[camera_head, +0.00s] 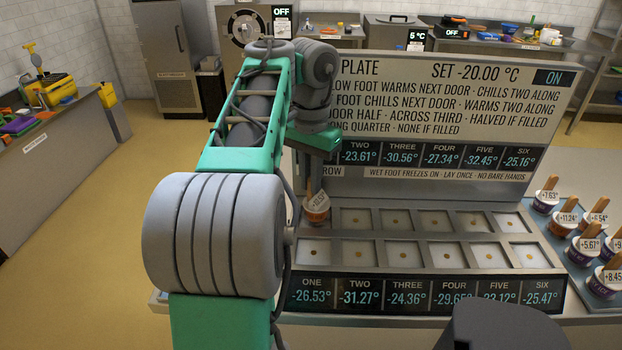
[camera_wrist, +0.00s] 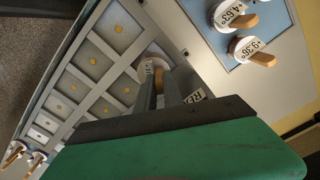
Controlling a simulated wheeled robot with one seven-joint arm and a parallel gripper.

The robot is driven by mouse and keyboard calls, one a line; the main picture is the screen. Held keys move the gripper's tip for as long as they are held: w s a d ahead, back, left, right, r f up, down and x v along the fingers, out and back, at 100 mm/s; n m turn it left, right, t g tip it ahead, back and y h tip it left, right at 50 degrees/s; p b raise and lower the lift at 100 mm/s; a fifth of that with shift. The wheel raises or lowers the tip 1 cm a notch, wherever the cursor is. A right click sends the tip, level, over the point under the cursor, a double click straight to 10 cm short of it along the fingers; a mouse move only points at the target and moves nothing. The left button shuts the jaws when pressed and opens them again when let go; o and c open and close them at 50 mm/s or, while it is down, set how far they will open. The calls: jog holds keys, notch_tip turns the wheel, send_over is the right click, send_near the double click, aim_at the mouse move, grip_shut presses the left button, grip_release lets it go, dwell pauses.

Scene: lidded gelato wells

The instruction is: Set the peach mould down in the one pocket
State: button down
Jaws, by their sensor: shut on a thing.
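The peach mould (camera_head: 317,208), a white cup with an orange-peach band and a wooden stick, is at the left end of the plate's back row, over or in the pocket there. I cannot tell whether its base rests on the pocket floor. My gripper (camera_wrist: 163,76) is shut on it in the wrist view, fingers pointing toward the plate. The mould (camera_wrist: 148,66) is partly hidden behind the fingers there. The front sign marks the left column ONE (camera_head: 314,283).
The other pockets in view, such as the back-row one beside it (camera_head: 356,220), hold no moulds. A blue tray (camera_head: 562,262) with several labelled moulds stands at the right. The tall sign panel (camera_head: 440,115) rises behind the plate, close to my arm.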

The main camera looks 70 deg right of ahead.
jog(key=shift+f, duration=0.15)
jog(key=c, duration=1.4)
grip_release()
notch_tip(320, 180, up, 8)
jog(key=p, duration=0.7)
jog(key=shift+f, duration=0.25)
notch_tip(320, 180, up, 8)
jog(key=p, duration=0.7)
jog(key=shift+p, duration=0.3)
jog(key=shift+f, duration=0.1)
